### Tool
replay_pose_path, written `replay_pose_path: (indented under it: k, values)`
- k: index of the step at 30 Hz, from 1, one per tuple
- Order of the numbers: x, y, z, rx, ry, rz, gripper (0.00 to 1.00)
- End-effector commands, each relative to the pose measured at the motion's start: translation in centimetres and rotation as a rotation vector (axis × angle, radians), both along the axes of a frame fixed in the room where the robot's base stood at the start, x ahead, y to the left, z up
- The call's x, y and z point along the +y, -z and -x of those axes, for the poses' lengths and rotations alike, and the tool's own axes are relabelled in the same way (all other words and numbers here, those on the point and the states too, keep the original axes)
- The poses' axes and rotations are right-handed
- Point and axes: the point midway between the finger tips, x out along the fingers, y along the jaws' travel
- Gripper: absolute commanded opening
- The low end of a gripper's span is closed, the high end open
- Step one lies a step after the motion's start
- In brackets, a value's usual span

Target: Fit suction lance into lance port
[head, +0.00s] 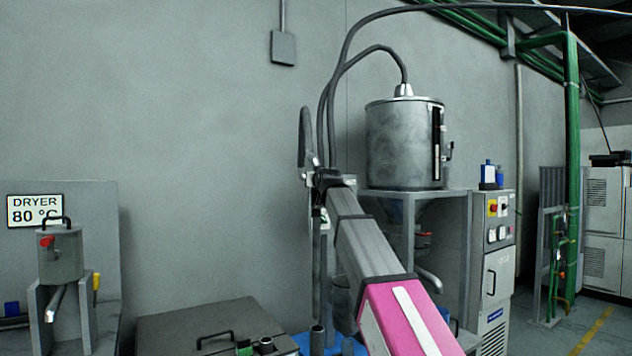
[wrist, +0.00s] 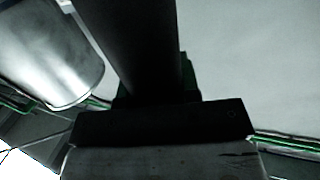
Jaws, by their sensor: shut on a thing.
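The suction lance (head: 317,260) is a grey tube that hangs upright below my gripper (head: 322,182) in the head view, with a curved grey upper end above it. My gripper is shut on the lance. In the wrist view a dark tube, the lance (wrist: 130,45), runs up from my dark gripper (wrist: 158,115). A short dark round collar, which looks like the lance port (head: 265,345), stands on the dark lid at the bottom, left of and below the lance.
A dark lid (head: 200,322) with a handle lies at the bottom. A metal hopper (head: 405,145) with hoses stands right of my arm. A dryer sign (head: 35,210) and small canister (head: 62,255) are at left.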

Motion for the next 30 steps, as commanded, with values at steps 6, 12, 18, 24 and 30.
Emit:
replay_pose_path:
  k: [6,12,18,24,30]
  values:
    - [2.5,1.0,0.3,0.000,-0.099,-0.003,0.00]
    - [5.9,1.9,1.1,0.000,-0.249,-0.003,0.00]
    - [9.7,2.1,2.6,-0.001,-0.439,-0.003,0.00]
    - [14.0,1.4,5.2,-0.001,-0.686,-0.002,0.00]
    - [17.0,0.0,8.0,-0.002,-0.904,-0.002,0.00]
